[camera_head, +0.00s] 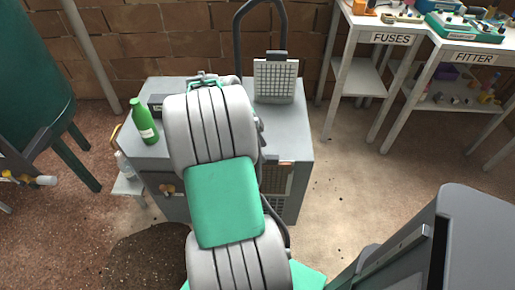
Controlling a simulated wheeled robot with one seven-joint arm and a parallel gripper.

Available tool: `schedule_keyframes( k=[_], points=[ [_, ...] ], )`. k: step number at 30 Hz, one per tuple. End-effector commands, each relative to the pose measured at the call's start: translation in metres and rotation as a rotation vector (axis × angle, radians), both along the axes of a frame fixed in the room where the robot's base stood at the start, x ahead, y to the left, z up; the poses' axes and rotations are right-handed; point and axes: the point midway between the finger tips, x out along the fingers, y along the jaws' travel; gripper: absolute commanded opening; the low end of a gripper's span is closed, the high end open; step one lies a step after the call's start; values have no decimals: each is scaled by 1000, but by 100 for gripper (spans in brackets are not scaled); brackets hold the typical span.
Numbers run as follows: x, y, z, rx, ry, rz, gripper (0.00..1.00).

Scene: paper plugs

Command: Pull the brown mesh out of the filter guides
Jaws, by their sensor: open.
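A brown mesh panel (275,179) shows in the front of the grey cabinet (305,150), just right of my arm. Its left part is hidden behind my arm, and the filter guides cannot be made out at this size. My grey and green arm reaches up the middle of the view over the cabinet.
On the cabinet stand a green bottle (144,121) and a pale grid panel (275,80). A "FUSES" table (360,22) and a "FITTER" table (430,40) stand at the right. A dark grey machine (470,235) is at lower right. Floor right of the cabinet is clear.

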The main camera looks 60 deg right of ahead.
Motion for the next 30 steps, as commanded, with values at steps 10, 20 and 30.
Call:
schedule_keyframes(
  k=[10, 20, 30],
  points=[
    [-19, -9, -53, 3, -1, 5, 49],
    [-20, -10, -58, 2, -2, 7, 47],
    [-20, -10, -58, 2, -2, 8, 20]
  ],
)
